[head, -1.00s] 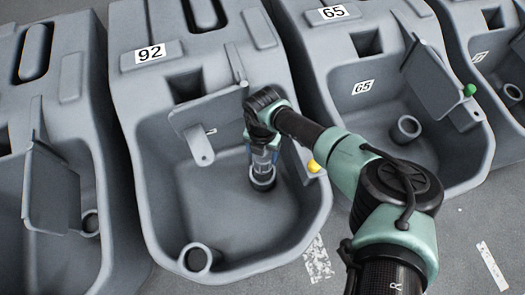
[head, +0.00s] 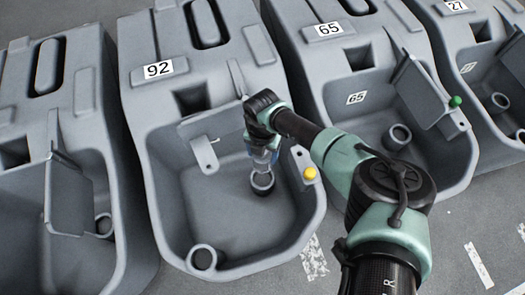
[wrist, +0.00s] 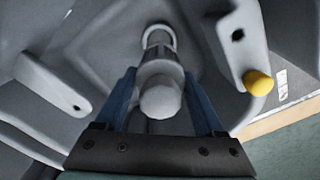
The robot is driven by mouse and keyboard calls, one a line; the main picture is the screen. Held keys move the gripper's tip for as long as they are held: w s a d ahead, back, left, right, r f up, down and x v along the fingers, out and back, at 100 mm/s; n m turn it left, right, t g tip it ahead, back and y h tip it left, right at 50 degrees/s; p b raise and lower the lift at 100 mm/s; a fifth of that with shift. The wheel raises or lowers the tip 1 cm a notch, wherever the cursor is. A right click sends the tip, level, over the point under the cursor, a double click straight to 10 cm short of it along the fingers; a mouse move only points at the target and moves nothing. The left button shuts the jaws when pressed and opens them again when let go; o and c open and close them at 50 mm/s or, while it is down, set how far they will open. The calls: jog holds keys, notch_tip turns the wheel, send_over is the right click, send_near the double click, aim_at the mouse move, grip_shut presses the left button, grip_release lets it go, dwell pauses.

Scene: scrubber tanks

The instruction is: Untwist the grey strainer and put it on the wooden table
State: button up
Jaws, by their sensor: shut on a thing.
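The grey strainer (wrist: 161,98) is between the blue fingers of my gripper (wrist: 162,112) in the wrist view, with its rounded end toward the camera. My gripper is shut on it. In the head view my gripper (head: 262,158) points down inside tank 92, above a short round grey socket (head: 262,184) on the tank floor. The strainer's lower end lines up with the socket; I cannot tell whether it is fully clear of it. The wooden table is not clearly seen; a tan strip (wrist: 262,124) shows at the right of the wrist view.
Tank 92 (head: 160,200) has a raised flap (head: 204,154) left of my gripper and a yellow knob (head: 309,174) close on its right. Another round pipe (head: 202,258) stands at its front. Tank 65 (head: 345,98) is to the right, with more tanks either side.

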notch_tip(320, 180, up, 6)
jog(key=p, duration=0.7)
dwell(0.3)
notch_tip(320, 180, up, 6)
jog(key=p, duration=0.6)
jog(key=shift+p, duration=0.4)
